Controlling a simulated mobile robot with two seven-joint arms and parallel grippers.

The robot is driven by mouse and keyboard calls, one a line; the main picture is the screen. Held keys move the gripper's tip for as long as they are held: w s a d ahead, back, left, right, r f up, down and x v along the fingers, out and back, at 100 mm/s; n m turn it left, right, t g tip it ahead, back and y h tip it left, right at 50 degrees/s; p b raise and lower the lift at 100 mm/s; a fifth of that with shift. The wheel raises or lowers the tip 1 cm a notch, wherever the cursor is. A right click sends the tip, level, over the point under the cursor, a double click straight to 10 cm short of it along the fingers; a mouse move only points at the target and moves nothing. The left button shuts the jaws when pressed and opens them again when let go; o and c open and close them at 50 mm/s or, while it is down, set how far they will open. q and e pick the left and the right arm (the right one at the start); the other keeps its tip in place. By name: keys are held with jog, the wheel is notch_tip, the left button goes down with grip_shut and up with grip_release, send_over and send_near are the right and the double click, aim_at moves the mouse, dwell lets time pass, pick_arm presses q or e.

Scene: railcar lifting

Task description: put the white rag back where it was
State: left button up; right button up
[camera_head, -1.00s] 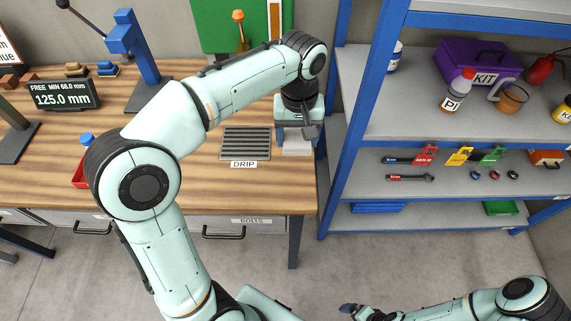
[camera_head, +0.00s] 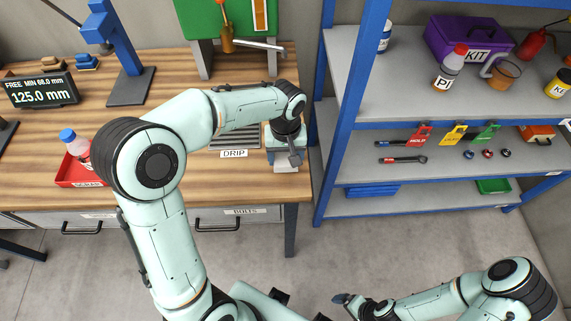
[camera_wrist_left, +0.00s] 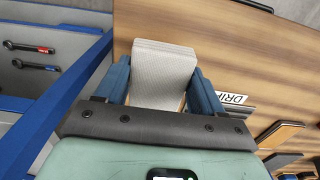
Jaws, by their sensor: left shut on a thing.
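The white rag (camera_head: 286,168) is a pale folded block at the right front part of the wooden bench. My left gripper (camera_head: 287,160) is over it, pointing down. In the left wrist view the rag (camera_wrist_left: 165,65) sits between the two blue fingers of my left gripper (camera_wrist_left: 161,84), which is shut on it. The rag is at or just above the bench top; I cannot tell whether it touches. My right gripper (camera_head: 350,302) is low in the head view, away from the bench, and its fingers are too small to read.
A dark slatted drip grate labelled DRIP (camera_head: 234,140) lies left of the rag, partly hidden by my arm. The bench's right edge is close to the rag. A blue-framed shelf (camera_head: 347,110) stands right of the bench. A red tray (camera_head: 75,178) with a bottle is at left.

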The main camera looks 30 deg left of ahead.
pick_arm(q)
jog(key=shift+f, duration=2.15)
jog(key=shift+f, duration=0.1)
jog(key=shift+f+b, duration=0.15)
jog(key=shift+b, duration=0.2)
jog(key=o, duration=1.1)
jog(key=shift+o, duration=0.2)
